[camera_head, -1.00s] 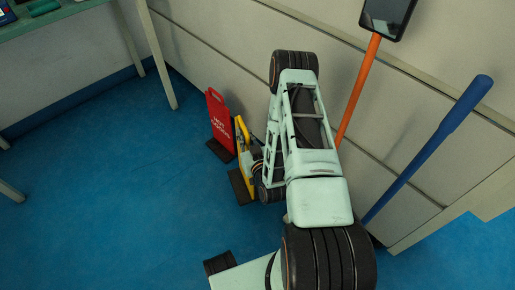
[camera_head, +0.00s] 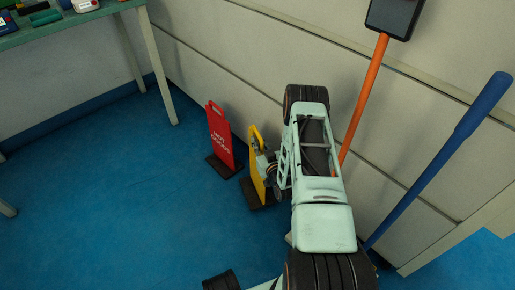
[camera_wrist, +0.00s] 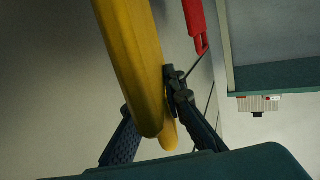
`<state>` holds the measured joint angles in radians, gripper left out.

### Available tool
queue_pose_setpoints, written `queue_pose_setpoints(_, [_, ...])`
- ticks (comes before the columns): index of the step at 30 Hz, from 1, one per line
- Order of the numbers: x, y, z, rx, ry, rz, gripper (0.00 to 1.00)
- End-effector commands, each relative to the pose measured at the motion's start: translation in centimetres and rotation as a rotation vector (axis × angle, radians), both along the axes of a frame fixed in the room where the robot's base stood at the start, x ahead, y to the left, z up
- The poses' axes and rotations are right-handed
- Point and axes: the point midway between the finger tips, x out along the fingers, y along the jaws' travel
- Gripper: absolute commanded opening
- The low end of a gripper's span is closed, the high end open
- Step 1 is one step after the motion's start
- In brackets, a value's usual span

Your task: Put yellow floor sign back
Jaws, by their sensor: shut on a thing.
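The yellow floor sign (camera_head: 257,166) stands upright on its dark base (camera_head: 258,193) near the wall, partly hidden by my arm. My gripper (camera_head: 267,163) is at its right side, high on the panel. In the wrist view the yellow sign (camera_wrist: 136,65) runs between the two dark fingers of my gripper (camera_wrist: 150,130), which is shut on it. A red floor sign (camera_head: 220,140) with white lettering stands just left of the yellow one, with a small gap between them. Whether the yellow sign's base touches the floor is hard to tell.
A table (camera_head: 75,26) with small items stands at the upper left, its leg (camera_head: 158,72) near the wall. An orange pole (camera_head: 361,102) and a blue pole (camera_head: 440,155) lean at the right. Blue floor (camera_head: 110,200) at the left is clear.

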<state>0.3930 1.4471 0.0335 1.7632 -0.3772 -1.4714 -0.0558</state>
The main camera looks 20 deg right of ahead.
Motion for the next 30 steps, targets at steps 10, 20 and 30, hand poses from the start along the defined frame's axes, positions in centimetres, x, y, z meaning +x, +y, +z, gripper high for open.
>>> queue_pose_setpoints(10, [0.1,0.0,-2.7,-0.002,-0.007,-0.001,0.00])
queue_pose_setpoints(20, [-0.1,0.0,-3.2,-0.001,0.000,-0.001,0.19])
queue_pose_setpoints(30, [0.0,0.0,-3.2,-0.001,0.000,-0.001,0.27])
